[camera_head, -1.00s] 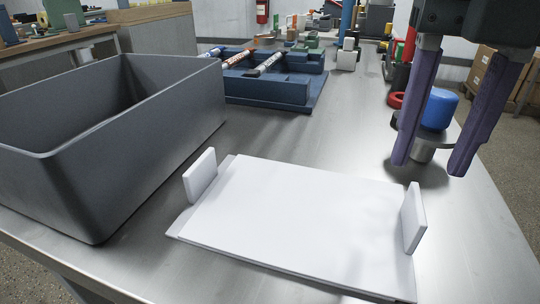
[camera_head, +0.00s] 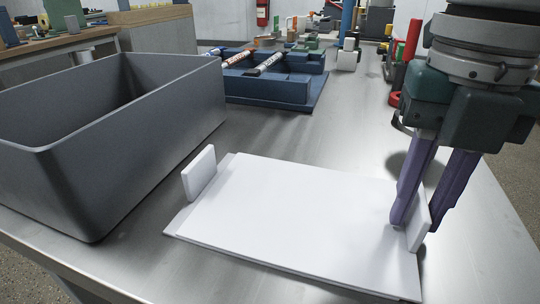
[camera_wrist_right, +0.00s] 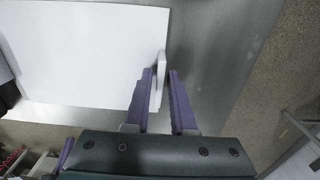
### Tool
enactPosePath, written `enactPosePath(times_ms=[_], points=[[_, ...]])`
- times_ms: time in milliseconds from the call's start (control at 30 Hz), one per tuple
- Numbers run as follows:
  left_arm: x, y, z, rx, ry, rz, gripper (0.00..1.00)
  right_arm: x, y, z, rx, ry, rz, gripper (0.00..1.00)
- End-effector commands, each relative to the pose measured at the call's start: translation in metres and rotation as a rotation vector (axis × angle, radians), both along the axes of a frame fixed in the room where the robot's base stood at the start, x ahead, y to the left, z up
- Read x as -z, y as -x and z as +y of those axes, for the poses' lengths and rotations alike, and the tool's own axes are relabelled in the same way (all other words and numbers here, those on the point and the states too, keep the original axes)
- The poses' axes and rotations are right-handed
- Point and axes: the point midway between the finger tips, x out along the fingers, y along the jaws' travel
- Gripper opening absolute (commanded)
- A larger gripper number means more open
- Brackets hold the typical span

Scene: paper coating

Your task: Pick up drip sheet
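The drip sheet (camera_head: 290,215) is a flat white rectangle lying on the metal table, with an upright white tab at its left end (camera_head: 199,173) and another at its right end (camera_head: 419,222). It also shows in the right wrist view (camera_wrist_right: 80,50). My right gripper (camera_head: 416,224) is down at the right tab. In the right wrist view its purple fingers (camera_wrist_right: 163,75) stand on either side of the tab (camera_wrist_right: 158,82); the left finger is close to it, and a gap shows before the right finger. My left gripper is not in view.
A deep grey bin (camera_head: 110,165) stands left of the sheet. A dark blue rack (camera_head: 270,88) with marker-like rods lies behind it. A red ring (camera_head: 395,99) and other items stand at the back right. The metal table (camera_head: 310,140) is clear between sheet and rack.

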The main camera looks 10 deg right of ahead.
Motion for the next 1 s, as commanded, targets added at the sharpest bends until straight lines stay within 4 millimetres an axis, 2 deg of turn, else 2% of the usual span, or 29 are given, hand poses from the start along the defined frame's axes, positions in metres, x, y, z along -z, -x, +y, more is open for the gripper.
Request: enactPosePath(times_ms=[33,200,833,1000], points=[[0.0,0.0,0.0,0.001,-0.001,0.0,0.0,0.0,0.0,0.0,0.0,0.0,0.0,0.17],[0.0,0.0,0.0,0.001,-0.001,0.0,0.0,0.0,0.0,0.0,0.0,0.0,0.0,0.0],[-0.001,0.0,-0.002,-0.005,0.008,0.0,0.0,-0.001,0.0,0.0,0.0,-0.001,-0.001,0.0],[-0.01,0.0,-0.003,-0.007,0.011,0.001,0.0,-0.013,-0.003,-0.004,0.002,0.0,-0.001,0.0]])
